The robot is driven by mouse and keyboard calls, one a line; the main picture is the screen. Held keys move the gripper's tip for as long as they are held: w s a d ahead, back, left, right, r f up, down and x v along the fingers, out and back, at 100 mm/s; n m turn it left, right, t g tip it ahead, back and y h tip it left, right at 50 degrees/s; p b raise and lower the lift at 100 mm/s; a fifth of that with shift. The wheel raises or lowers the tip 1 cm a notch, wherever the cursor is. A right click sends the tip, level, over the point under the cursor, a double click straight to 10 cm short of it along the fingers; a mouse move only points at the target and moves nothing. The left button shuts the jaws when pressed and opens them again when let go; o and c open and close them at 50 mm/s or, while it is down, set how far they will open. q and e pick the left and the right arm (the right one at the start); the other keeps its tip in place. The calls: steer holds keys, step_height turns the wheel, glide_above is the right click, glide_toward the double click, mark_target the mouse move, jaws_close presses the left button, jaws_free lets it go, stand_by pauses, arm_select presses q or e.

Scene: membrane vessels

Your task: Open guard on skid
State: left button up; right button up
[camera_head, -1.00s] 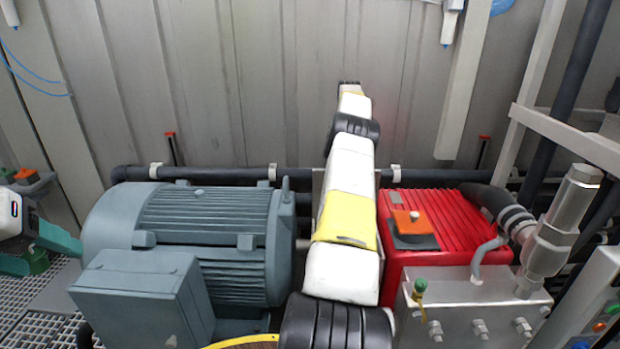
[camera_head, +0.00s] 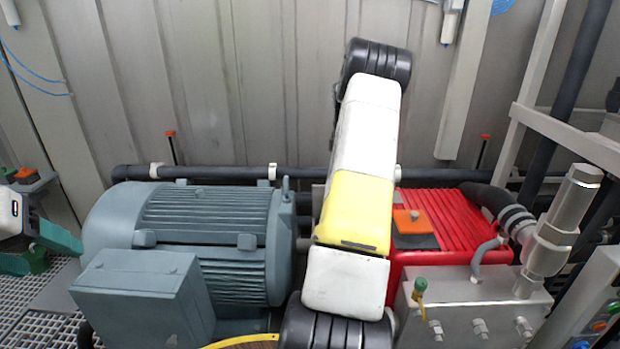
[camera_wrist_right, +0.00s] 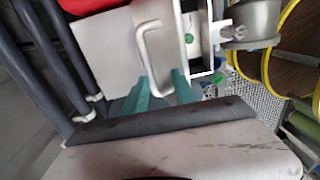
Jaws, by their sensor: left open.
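The guard shows in the right wrist view as a pale grey panel (camera_wrist_right: 108,48) with a silver U-shaped handle (camera_wrist_right: 147,55). My right gripper (camera_wrist_right: 161,92) has its green fingers apart, with the lower end of the handle between them in the picture; I cannot tell whether they touch it. In the head view my white and yellow right arm hides its gripper and most of the gap between motor and pump. My left gripper (camera_head: 44,250) is open and empty at the left edge, left of the motor.
A grey motor (camera_head: 215,230) stands left of my right arm. A red pump housing (camera_head: 455,225) with a steel block (camera_head: 480,310) and fittings stands to the right. A dark pipe (camera_head: 225,174) runs along the metal wall behind.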

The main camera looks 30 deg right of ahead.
steer(key=s+a, duration=0.2)
steer(key=s, duration=0.1)
steer(key=s+a, duration=0.1)
steer(key=a, duration=0.1)
steer(key=shift+s+r, duration=0.15)
steer(key=shift+r, duration=0.1)
steer(key=shift+c, duration=0.2)
